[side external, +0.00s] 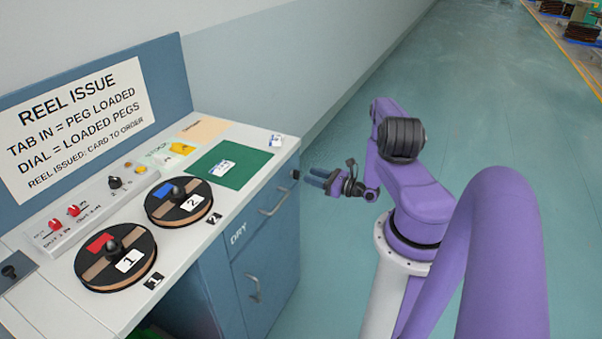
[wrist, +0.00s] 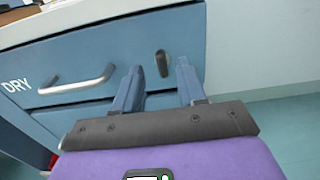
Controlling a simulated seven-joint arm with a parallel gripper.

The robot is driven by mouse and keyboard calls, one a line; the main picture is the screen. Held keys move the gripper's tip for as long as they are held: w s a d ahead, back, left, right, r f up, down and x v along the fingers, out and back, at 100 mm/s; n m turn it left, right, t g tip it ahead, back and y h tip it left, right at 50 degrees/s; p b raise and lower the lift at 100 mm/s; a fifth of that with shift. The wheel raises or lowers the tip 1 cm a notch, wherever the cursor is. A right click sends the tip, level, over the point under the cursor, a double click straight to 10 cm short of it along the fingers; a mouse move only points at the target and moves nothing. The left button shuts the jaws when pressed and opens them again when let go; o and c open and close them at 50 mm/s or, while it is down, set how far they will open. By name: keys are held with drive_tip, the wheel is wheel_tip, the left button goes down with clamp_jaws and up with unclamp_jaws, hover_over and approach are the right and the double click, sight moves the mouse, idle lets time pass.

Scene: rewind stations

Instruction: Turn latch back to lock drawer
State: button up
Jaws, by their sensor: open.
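The latch (wrist: 162,63) is a small dark oblong knob on the blue drawer front, right of the drawer handle. In the wrist view it stands close to upright with a slight tilt. It also shows as a small dark knob in the side view (side external: 295,174). The drawer (wrist: 125,45) is marked DRY and looks shut, with a grey bar handle (wrist: 78,82). My gripper (wrist: 160,72) is open and empty, its two blue fingers pointing at the drawer front with the latch seen between their tips. In the side view my gripper (side external: 318,178) is just right of the latch, apart from it.
Above the drawer is a white bench top (side external: 265,150) with a green mat (side external: 232,172), two reels (side external: 180,212) (side external: 105,268) and a control box (side external: 75,218). A lower drawer handle (side external: 254,288) sticks out below. The floor right of the cabinet is clear.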

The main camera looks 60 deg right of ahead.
sight(295, 174)
drive_tip(key=shift+w, duration=2.7)
drive_tip(key=shift+c, duration=0.3)
clamp_jaws()
